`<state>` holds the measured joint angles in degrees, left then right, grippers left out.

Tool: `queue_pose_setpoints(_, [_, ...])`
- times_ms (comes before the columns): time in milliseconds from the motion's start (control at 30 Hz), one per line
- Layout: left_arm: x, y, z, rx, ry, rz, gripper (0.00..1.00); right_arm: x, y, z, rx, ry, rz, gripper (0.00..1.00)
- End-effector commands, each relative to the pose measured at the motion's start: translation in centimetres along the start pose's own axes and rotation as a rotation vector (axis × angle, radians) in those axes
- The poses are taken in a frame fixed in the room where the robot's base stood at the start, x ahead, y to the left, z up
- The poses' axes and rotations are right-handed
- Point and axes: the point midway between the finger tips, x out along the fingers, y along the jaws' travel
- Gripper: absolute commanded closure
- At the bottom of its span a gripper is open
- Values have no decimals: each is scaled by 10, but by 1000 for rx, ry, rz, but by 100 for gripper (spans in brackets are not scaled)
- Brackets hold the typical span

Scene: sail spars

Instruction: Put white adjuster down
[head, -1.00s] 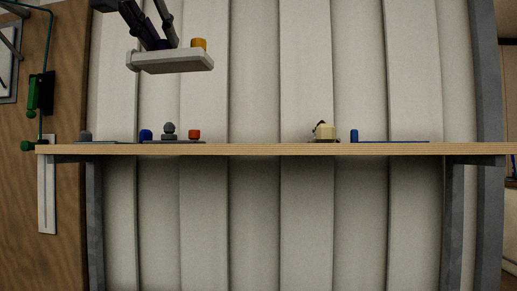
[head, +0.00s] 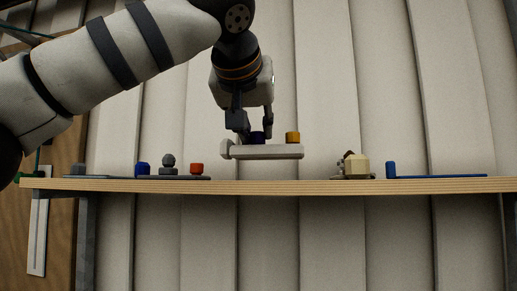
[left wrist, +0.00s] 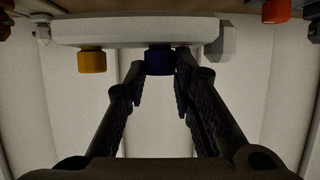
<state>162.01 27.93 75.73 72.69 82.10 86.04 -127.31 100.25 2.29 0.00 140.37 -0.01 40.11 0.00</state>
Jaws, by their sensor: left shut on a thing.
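The white adjuster (head: 270,152) is a flat pale bar with a block at its left end, a dark blue knob (head: 257,137) and an orange-yellow knob (head: 293,137) on top. My left gripper (head: 246,134) comes from above and is shut on the dark blue knob. The adjuster hangs roughly level, a little above the wooden shelf (head: 270,187) and apart from it. In the left wrist view the fingers (left wrist: 159,75) reach the dark blue knob under the bar (left wrist: 135,31). My right gripper is not in view.
Left on the shelf are a blue knob (head: 142,169), a grey knobbed piece (head: 168,161) and a red knob (head: 197,169). Right of the adjuster stand a cream block (head: 356,166) and a blue bar with a post (head: 391,170). The shelf directly below the adjuster looks clear.

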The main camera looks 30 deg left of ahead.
Motion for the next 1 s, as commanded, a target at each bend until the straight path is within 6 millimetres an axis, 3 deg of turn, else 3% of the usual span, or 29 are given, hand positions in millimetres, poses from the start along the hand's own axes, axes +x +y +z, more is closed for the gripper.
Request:
queue_pose_setpoints(200, [16,5,33,3,-2,0,100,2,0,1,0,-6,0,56])
queue_pose_setpoints(567, [16,5,36,1,1,0,100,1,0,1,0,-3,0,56])
queue_pose_setpoints(600, [16,5,36,1,1,0,72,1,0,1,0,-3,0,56])
queue_pose_setpoints(667, [16,5,36,1,0,0,59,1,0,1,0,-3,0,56])
queue_pose_setpoints(1000, [16,5,33,0,0,0,57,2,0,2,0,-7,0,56])
